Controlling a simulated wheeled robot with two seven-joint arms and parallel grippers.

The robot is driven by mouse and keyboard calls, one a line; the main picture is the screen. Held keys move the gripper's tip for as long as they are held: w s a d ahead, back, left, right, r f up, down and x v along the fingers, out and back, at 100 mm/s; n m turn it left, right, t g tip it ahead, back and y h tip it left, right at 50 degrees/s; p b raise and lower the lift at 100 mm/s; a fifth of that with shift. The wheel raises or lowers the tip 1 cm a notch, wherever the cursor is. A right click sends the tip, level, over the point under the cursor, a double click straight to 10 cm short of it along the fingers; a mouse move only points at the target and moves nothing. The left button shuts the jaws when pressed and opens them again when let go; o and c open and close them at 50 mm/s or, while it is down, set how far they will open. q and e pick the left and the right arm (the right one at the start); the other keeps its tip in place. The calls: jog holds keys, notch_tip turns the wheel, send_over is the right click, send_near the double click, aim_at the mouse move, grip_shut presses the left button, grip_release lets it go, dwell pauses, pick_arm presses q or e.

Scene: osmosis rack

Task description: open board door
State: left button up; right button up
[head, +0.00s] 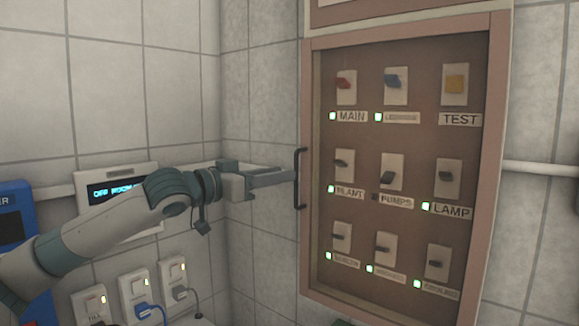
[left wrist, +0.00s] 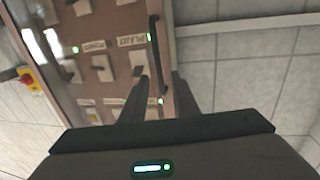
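The board door (head: 400,160) is a reddish-brown framed panel on the wall and looks shut. Switches and labels show within its frame. A black upright bar handle (head: 299,178) is on its left edge; it also shows in the left wrist view (left wrist: 154,42). My left gripper (head: 292,177) reaches the handle from the left, with its fingertips at mid-height of the bar. In the left wrist view my left gripper (left wrist: 161,90) has its two fingers apart, with the handle lying between them or just beyond; contact cannot be told. My right gripper is not in view.
A wall display (head: 120,190) is behind my left arm. Several sockets, one with a blue plug (head: 146,312), are low on the left wall. A blue box (head: 15,215) is at the far left. A pipe (head: 540,168) runs right of the board.

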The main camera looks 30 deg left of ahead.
pick_arm(q)
jog(key=p+x, duration=0.1)
jog(key=x, duration=0.3)
jog(key=shift+c, duration=0.3)
grip_shut()
